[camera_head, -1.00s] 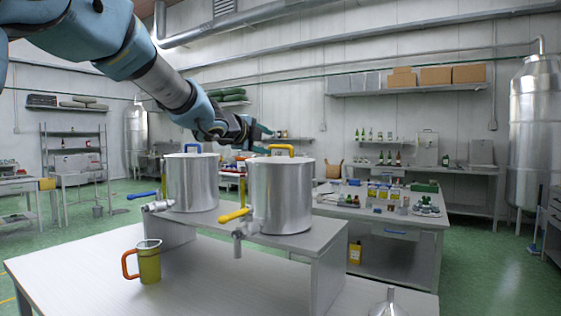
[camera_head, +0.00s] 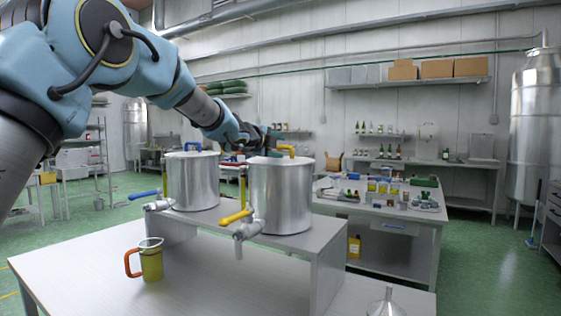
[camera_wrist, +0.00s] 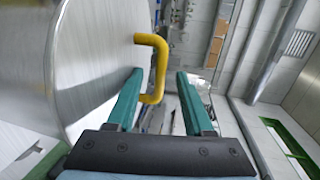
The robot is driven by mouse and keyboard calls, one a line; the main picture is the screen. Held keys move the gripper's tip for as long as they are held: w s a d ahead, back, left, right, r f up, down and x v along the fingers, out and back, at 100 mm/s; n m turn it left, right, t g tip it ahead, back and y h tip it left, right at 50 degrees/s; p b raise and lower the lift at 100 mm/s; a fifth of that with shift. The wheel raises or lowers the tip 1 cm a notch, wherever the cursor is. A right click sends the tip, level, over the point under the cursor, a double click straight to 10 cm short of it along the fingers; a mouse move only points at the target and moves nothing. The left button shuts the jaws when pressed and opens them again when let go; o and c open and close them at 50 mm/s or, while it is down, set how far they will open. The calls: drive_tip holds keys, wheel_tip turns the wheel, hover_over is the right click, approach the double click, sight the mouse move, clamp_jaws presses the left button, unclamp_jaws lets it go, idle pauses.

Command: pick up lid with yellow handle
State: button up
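The lid (camera_head: 270,158) with a yellow handle (camera_head: 290,148) sits on the right steel pot (camera_head: 281,198), which stands on a raised shelf. My gripper (camera_head: 272,140) is at the lid's height, close to the handle. In the wrist view my gripper (camera_wrist: 159,72) is open, with its two green fingers apart. The yellow handle (camera_wrist: 160,60) shows between the fingertips there, and the brushed metal lid (camera_wrist: 95,55) fills the left side. I cannot tell whether a finger touches the handle.
A second steel pot (camera_head: 192,182) with a blue-handled lid stands just left on the shelf (camera_head: 318,240). A yellow mug (camera_head: 151,262) with an orange handle stands on the table (camera_head: 85,275). A metal funnel (camera_head: 386,305) is at the front right.

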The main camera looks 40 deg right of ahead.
clamp_jaws()
idle(1.3)
